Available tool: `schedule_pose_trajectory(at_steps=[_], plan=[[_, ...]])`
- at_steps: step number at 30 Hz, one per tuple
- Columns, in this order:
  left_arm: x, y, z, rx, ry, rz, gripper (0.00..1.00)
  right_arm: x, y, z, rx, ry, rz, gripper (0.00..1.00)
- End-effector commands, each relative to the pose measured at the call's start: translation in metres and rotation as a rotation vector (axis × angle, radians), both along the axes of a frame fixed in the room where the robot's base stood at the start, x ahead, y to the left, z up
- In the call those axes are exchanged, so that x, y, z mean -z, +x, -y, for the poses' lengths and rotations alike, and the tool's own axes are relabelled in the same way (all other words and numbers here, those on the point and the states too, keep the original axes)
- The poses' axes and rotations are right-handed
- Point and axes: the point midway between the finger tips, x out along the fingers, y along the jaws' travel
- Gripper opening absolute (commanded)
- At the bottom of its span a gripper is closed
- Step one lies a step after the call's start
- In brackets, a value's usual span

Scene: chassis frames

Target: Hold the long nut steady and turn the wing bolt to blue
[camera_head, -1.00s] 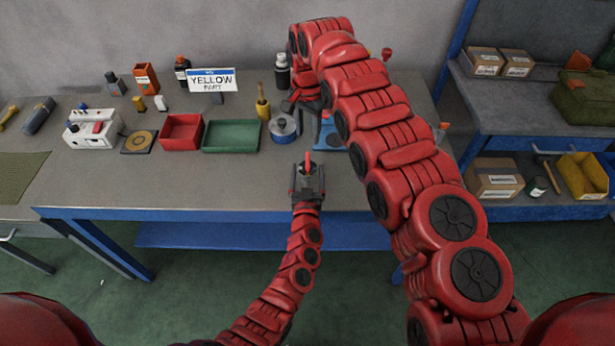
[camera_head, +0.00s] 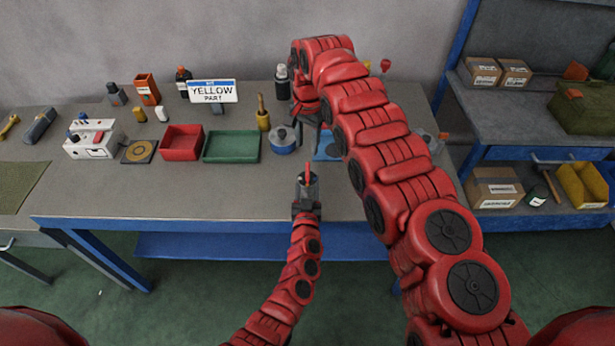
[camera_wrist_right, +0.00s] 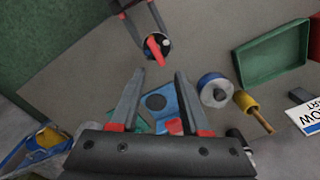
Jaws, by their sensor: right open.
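My left gripper (camera_head: 307,186) is above the bench's front edge, its fingers close around a dark, upright piece that looks like the long nut. The nut is mostly hidden by the fingers. The red wing bolt (camera_head: 307,168) stands up out of it. In the right wrist view, the bolt (camera_wrist_right: 154,50) is a red bar across a dark round top with a small white spot, between the left fingers (camera_wrist_right: 142,22). My right gripper (camera_wrist_right: 160,73) is open and empty, its tips apart from the bolt. In the head view it is largely hidden behind my right arm.
A blue plate (camera_head: 327,146) with a dark disc lies beneath the right gripper. A sign (camera_head: 213,91) reads "YELLOW PART". The bench front is clear left of the left gripper.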

Motion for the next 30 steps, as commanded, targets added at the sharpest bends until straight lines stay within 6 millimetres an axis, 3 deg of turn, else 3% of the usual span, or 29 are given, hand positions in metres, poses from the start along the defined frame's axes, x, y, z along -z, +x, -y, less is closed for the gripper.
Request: schedule_pose_trajectory(at_steps=[4, 8, 12, 18, 25, 30], plan=[[0.0, 0.0, 0.0, 0.0, 0.0, 0.0, 0.0, 0.029, 0.013, 0.0, -0.14, 0.04, 0.042, 0.46], [0.0, 0.0, 0.0, 0.0, 0.0, 0.0, 0.0, 0.065, 0.026, 0.016, -0.317, 0.038, 0.111, 0.46], [0.0, 0.0, 0.0, 0.0, 0.0, 0.0, 0.0, 0.1, 0.032, 0.048, -0.528, -0.035, 0.183, 0.46], [0.0, 0.0, 0.0, 0.0, 0.0, 0.0, 0.0, 0.13, 0.029, 0.105, -0.878, -0.247, 0.242, 0.46], [0.0, 0.0, 0.0, 0.0, 0.0, -0.001, 0.0, 0.125, 0.016, 0.154, -1.378, -0.613, 0.21, 0.46], [0.001, 0.0, 0.0, 0.001, 0.0, -0.001, 0.0, 0.098, 0.002, 0.155, -1.812, -0.94, 0.099, 0.46]])
